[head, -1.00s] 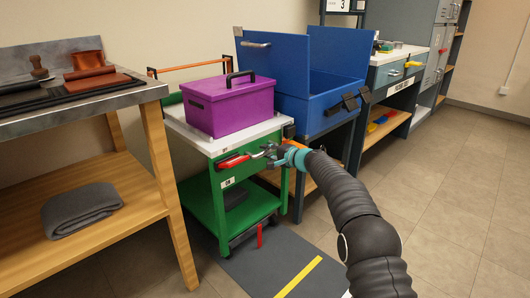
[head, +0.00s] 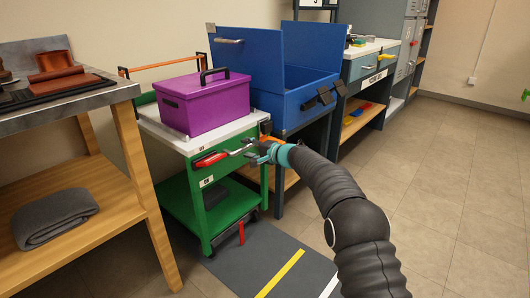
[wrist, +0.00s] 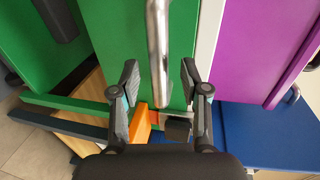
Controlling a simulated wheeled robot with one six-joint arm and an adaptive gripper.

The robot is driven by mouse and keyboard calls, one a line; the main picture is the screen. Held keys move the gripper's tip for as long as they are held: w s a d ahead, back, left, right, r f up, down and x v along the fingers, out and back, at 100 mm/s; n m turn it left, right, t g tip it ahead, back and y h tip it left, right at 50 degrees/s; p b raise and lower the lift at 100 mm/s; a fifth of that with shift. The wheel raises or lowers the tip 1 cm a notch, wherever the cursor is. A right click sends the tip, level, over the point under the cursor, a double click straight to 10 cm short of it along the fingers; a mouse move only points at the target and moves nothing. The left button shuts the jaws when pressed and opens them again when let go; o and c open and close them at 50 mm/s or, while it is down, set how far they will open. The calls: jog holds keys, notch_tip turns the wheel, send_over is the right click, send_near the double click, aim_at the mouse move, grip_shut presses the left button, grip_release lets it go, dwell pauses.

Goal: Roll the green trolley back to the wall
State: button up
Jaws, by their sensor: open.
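The green trolley (head: 178,209) has a white top (head: 168,133), a lower shelf and a drawer front with a red handle (head: 210,159). It stands between the wooden bench and the blue cabinet. A purple box (head: 203,104) with a black handle sits on its top. A metal bar handle (head: 238,151) sticks out at its front; it also shows in the wrist view (wrist: 157,45). My gripper (head: 258,152) is at this bar's right end. In the wrist view my gripper (wrist: 160,76) is open, with the bar running between its fingers. Whether they touch it is unclear.
The wooden bench (head: 130,180) is close on the trolley's left. The blue chest (head: 305,97) is close on its right. A red upright pedal (head: 241,233) is low at the trolley's front. A dark mat (head: 230,265) with a yellow stripe lies in front. Tiled floor (head: 440,190) is clear at right.

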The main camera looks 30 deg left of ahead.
jog(key=v, duration=0.9)
jog(key=shift+d, duration=0.25)
